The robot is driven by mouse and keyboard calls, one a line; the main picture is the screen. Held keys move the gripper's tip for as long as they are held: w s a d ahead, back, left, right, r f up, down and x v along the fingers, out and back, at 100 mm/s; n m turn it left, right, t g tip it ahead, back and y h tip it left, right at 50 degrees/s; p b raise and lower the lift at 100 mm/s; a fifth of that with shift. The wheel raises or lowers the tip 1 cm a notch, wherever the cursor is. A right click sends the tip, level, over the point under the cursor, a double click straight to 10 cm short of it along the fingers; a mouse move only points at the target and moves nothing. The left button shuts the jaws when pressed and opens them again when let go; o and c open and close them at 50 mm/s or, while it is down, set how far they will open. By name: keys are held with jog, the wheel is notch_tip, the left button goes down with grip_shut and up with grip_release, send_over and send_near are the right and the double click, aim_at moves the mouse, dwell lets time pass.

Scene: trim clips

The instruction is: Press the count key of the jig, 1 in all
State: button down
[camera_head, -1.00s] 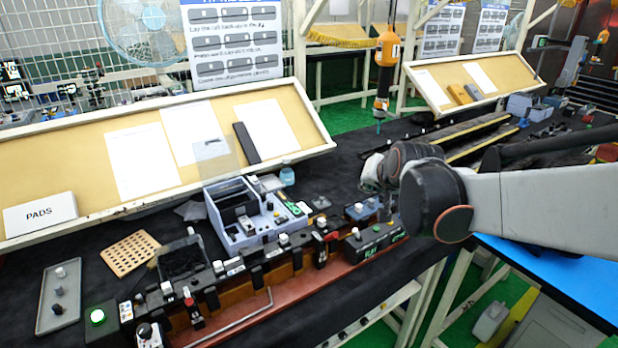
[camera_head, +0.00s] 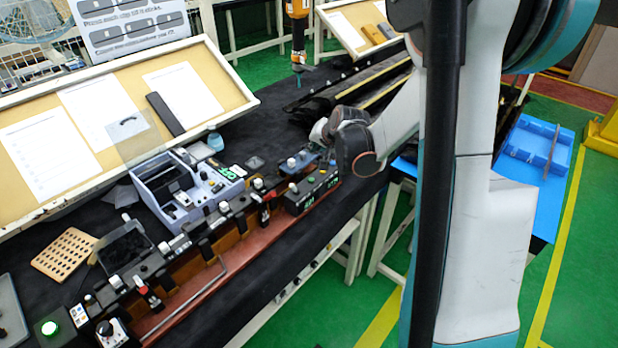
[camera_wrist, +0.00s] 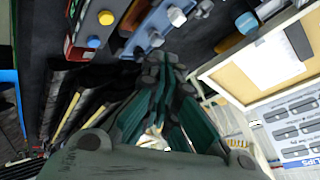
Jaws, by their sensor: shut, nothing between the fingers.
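The jig (camera_head: 222,262) is a long dark fixture on a red-brown base along the table's front edge, with several clamps and white knobs. At its right end is a black box (camera_head: 313,192) with small buttons and green lettering. In the wrist view, this box shows a yellow-white button (camera_wrist: 106,17) and a blue button (camera_wrist: 94,42). I cannot tell which is the count key. My gripper (camera_wrist: 160,60) is shut and empty, near the blue-grey block (camera_wrist: 150,28) with white knobs. In the head view, my wrist mostly hides it.
A grey parts tray (camera_head: 190,195) stands behind the jig. A perforated tan board (camera_head: 64,254) lies at left. A sloped board (camera_head: 215,78) with papers runs along the back. An orange hanging tool (camera_head: 298,35) is beyond my wrist. Dark rails (camera_head: 350,90) lie to the right.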

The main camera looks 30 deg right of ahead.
aim_at(314, 178)
jog(key=shift+f, duration=0.1)
notch_tip(314, 178, down, 9)
jog(key=b, duration=0.6)
jog(key=shift+r, duration=0.2)
dwell(1.4)
jog(key=shift+f+b, duration=0.4)
jog(key=shift+b, duration=0.2)
jog(key=shift+f+b, duration=0.4)
jog(key=shift+f, duration=0.05)
dwell(0.4)
jog(key=shift+r, duration=0.1)
jog(key=shift+r+p, duration=0.5)
jog(key=shift+r, duration=0.3)
jog(key=shift+r, duration=0.1)
jog(key=shift+r+p, duration=1.6)
jog(key=shift+r, duration=0.8)
